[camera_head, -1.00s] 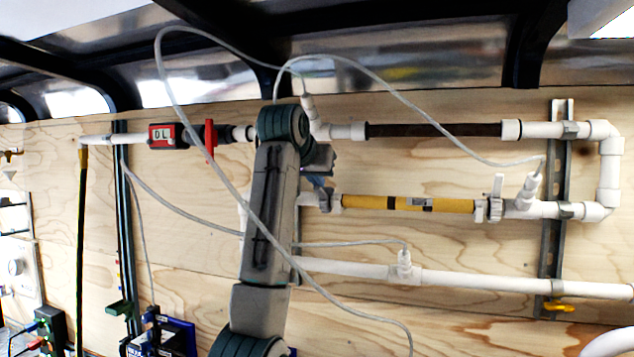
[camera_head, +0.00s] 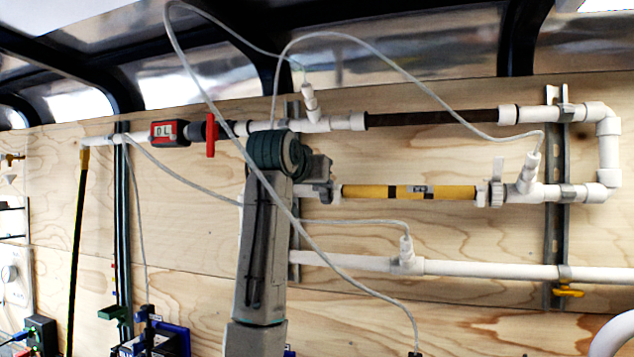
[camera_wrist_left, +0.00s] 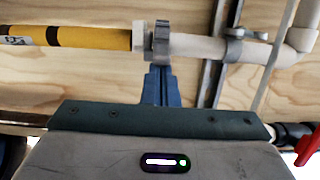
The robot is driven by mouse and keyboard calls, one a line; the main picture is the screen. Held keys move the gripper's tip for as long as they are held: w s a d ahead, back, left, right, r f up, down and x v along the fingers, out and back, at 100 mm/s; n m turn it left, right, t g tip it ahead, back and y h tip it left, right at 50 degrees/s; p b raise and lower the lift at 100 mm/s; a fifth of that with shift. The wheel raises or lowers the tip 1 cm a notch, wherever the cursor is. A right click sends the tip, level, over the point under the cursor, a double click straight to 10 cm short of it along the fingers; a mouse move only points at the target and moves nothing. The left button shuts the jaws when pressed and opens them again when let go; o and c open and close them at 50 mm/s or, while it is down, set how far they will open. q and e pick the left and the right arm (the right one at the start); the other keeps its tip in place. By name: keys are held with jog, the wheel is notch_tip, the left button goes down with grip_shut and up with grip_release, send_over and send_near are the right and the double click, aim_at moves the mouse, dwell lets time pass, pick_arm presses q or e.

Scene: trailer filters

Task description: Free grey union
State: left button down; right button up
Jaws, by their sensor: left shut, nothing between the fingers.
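The yellow filter (camera_head: 408,192) lies level on the wall's middle pipe run, with a grey union at each end. The left grey union (camera_head: 326,192) is just right of my left wrist; the right grey union (camera_head: 495,191) is clear of my arm. In the left wrist view, which looks upside down, the left union (camera_wrist_left: 161,40) is at top centre beside the yellow filter (camera_wrist_left: 65,37). My left gripper (camera_wrist_left: 160,74) has its blue fingers together and empty, their tips at the union's edge. I cannot tell whether they touch it. My right gripper is out of view.
A brown filter (camera_head: 432,117) sits in the pipe above, and a white pipe (camera_head: 480,270) runs below. Thin grey tubes (camera_head: 372,285) hang loosely in front of the pipes and my arm. A red valve handle (camera_head: 210,136) is at upper left. Metal struts (camera_head: 555,235) back the pipes.

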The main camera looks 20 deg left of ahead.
pick_arm(q)
notch_tip(320, 180, down, 5)
jog(key=t+b, duration=0.4)
jog(key=b, duration=0.3)
jog(key=shift+s, duration=0.1)
dwell(0.4)
